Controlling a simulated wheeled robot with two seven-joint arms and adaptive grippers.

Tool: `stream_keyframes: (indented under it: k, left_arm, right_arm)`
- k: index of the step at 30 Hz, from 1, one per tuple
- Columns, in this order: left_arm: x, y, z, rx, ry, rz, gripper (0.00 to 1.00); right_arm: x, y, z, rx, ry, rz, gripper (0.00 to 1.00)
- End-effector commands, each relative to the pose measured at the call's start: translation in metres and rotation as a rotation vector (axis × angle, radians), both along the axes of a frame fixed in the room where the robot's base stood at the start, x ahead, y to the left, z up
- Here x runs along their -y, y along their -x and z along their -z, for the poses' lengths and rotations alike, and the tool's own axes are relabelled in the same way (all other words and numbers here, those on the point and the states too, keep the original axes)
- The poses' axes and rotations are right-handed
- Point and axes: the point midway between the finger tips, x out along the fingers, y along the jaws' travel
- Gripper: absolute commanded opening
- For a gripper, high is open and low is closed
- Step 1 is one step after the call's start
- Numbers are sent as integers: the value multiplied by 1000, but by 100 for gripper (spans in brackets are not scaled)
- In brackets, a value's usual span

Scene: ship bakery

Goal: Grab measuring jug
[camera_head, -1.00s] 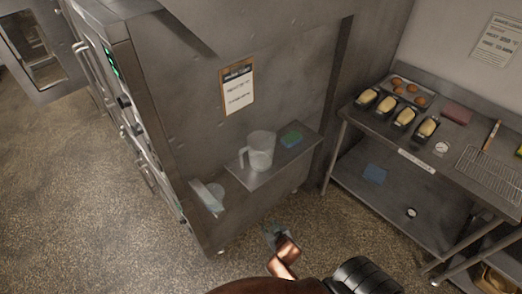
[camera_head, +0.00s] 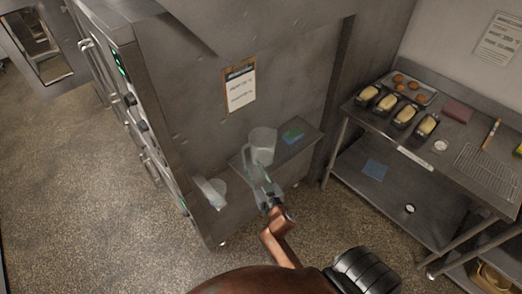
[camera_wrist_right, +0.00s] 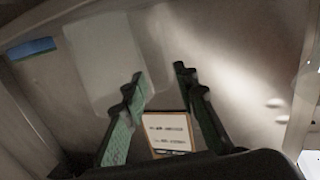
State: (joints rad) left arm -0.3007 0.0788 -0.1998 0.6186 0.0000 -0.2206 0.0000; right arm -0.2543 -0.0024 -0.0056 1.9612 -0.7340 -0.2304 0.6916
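The measuring jug (camera_head: 263,140) is a translucent whitish vessel standing upright on a small metal shelf (camera_head: 292,157) fixed to the side of the steel oven. My right gripper (camera_head: 258,178) is just in front of the jug and covers its lower left part and handle side in the head view. In the right wrist view the jug (camera_wrist_right: 100,65) is a pale blurred shape beyond the left finger. I cannot tell whether a finger touches the jug. My left gripper is out of view.
A blue-green sponge (camera_head: 292,136) lies right of the jug. A holder with a pale container (camera_head: 212,192) hangs on the oven's side at lower left. A clipboard notice (camera_head: 240,86) hangs above the shelf. A steel table (camera_head: 455,165) with loaf tins stands at right.

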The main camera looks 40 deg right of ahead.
Motion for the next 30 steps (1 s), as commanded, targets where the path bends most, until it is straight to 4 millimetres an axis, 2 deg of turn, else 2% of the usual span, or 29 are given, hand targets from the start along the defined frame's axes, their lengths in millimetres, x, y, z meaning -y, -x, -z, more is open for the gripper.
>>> stream_keyframes:
  k: [5,21,30]
  left_arm:
    - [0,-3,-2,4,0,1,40]
    - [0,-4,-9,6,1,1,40]
    - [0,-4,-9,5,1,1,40]
  right_arm:
    - [-9,-17,-8,39,4,-34,27]
    - [6,-80,-7,37,5,-31,27]
    - [7,-84,-6,36,4,-31,27]
